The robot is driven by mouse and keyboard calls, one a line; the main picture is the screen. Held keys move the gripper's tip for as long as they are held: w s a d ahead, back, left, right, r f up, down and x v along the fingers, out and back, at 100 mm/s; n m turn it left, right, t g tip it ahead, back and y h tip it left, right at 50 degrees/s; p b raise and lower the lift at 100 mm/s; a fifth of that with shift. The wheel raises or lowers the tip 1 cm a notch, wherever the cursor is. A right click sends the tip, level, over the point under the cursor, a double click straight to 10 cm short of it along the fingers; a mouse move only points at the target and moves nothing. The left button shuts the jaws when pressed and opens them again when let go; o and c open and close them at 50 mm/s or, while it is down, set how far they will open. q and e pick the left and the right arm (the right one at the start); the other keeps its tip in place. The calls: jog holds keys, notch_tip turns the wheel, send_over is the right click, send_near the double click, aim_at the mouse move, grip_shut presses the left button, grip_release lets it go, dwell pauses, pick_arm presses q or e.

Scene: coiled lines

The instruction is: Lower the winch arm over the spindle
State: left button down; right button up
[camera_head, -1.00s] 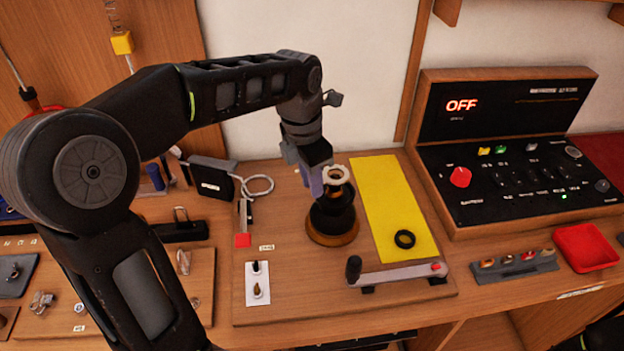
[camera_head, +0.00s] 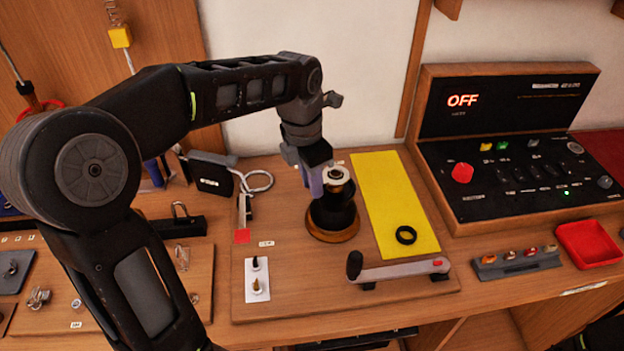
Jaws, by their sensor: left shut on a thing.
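The spindle (camera_head: 333,217) is a dark, rounded upright body on a round wooden base on the wooden board. A pale ring (camera_head: 337,173) sits at its top, with a brass-coloured middle showing inside. My left gripper (camera_head: 323,180) is at the left side of this ring and shut on it; its fingers are partly hidden by the gripper body. I cannot tell whether the ring rests on the spindle. The winch arm (camera_head: 405,270) appears to be the grey bar with a black knob and a red end, lying flat on black supports at the board's front. My right gripper is out of view.
A yellow mat (camera_head: 385,190) with a black ring (camera_head: 406,235) lies right of the spindle. A control panel (camera_head: 510,150) reading OFF stands further right, with a red tray (camera_head: 587,246) in front. A white plate (camera_head: 257,279) with small pegs lies front left.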

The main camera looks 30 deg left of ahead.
pick_arm(q)
jog(key=shift+f+b, duration=0.55)
jog(key=shift+f, duration=0.25)
jog(key=shift+f, duration=0.1)
dwell(2.0)
jog(key=shift+r+p, duration=0.25)
jog(key=shift+p, duration=0.1)
dwell(2.9)
jog(key=shift+f, duration=0.25)
dwell(1.3)
jog(key=shift+r, duration=0.25)
